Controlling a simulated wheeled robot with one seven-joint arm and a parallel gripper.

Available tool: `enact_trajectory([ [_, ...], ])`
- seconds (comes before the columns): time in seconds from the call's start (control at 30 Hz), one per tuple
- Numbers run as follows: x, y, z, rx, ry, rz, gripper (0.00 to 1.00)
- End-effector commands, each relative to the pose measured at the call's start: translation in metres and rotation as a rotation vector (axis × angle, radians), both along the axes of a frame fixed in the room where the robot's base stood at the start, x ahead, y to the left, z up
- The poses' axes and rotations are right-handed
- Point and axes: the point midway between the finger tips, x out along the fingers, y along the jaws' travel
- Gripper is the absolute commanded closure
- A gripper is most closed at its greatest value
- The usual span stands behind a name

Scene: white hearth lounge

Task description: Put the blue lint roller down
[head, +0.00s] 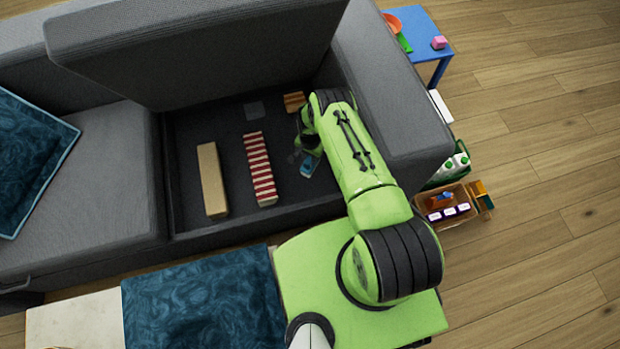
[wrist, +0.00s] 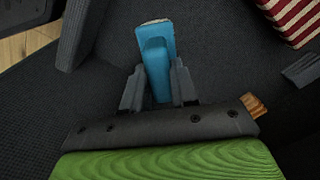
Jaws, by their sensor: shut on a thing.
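The blue lint roller (wrist: 155,42) is between the two fingers of my gripper (wrist: 158,88) in the wrist view. The gripper is shut on it, and its far end points away from the palm. In the head view the lint roller (head: 310,166) shows as a small blue piece below my gripper (head: 304,152), inside the open storage compartment of the grey sofa (head: 238,222). My arm hides part of the gripper. I cannot tell whether the roller touches the compartment floor.
In the compartment lie a tan box (head: 212,180), a red-and-white striped box (head: 260,170), a flat grey thing (head: 254,110) and a wooden block (head: 294,102). The raised seat lid (head: 190,50) stands behind. A blue table (head: 425,30) and a crate (head: 462,215) stand right of the sofa.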

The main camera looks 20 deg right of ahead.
Motion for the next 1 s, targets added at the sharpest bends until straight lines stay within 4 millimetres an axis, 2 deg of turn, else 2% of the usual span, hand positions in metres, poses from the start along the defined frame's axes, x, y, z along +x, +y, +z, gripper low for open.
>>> enact_trajectory([
  [0.2, -0.001, 0.0, -0.054, -0.001, 0.001, -0.001, 1.0],
  [0.43, -0.001, 0.001, -0.093, 0.0, 0.0, 0.001, 1.0],
  [0.53, -0.001, 0.0, -0.101, 0.0, 0.001, 0.001, 1.0],
  [0.83, -0.001, 0.0, -0.102, 0.0, 0.0, 0.001, 1.0],
  [0.87, 0.0, 0.0, -0.102, 0.0, 0.0, 0.001, 0.7],
  [1.0, -0.001, 0.0, -0.101, 0.001, 0.001, 0.001, 0.48],
])
